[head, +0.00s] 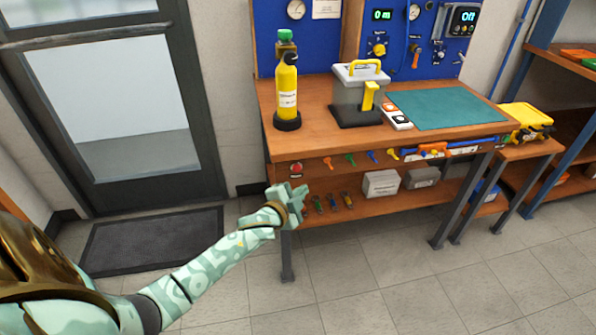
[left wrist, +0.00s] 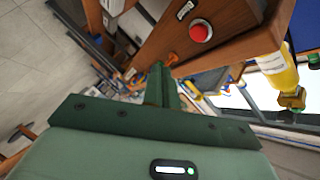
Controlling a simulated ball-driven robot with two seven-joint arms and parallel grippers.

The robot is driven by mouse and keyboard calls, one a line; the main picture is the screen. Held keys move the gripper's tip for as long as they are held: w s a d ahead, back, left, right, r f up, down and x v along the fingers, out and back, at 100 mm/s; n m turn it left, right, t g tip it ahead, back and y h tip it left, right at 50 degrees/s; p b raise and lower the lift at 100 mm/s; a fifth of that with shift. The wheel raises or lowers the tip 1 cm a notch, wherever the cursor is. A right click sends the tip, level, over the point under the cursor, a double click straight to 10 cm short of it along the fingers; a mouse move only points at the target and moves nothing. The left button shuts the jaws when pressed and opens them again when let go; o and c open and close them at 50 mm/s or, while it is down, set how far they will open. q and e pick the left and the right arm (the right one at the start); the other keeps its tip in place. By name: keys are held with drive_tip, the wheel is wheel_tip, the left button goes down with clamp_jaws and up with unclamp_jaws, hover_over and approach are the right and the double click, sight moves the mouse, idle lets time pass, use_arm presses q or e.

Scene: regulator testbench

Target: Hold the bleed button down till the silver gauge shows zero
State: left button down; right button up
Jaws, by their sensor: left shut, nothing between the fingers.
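A red round button (head: 296,168) is set in the front edge of the workbench at its left end; its label is too small to read. It also shows in the left wrist view (left wrist: 201,32), up and to the right of my fingers. I cannot tell whether it is the bleed button. One round pale-faced gauge (head: 296,9) is on the blue panel at the left, another (head: 414,12) further right; neither reading is legible. My left gripper (head: 302,192) is shut and empty, just below the bench front near the red button, apart from it. My right gripper is out of view.
The wooden workbench (head: 345,143) carries a yellow bottle (head: 287,85), a clear-sided box with a yellow handle (head: 347,88) and a green mat (head: 445,108). Small coloured tools hang along the front. Grey boxes (head: 381,184) stand on the lower shelf. The floor in front is clear.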

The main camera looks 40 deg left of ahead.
sight(301, 170)
use_arm(q)
drive_tip(key=shift+w+a+b, duration=0.75)
drive_tip(key=shift+w+a, duration=1.1)
drive_tip(key=shift+a, duration=0.3)
drive_tip(key=shift+w+a, duration=0.1)
idle(0.4)
drive_tip(key=shift+w+a, duration=0.15)
drive_tip(key=shift+a, duration=0.05)
drive_tip(key=shift+w+a, duration=0.3)
drive_tip(key=shift+a, duration=0.1)
idle(4.8)
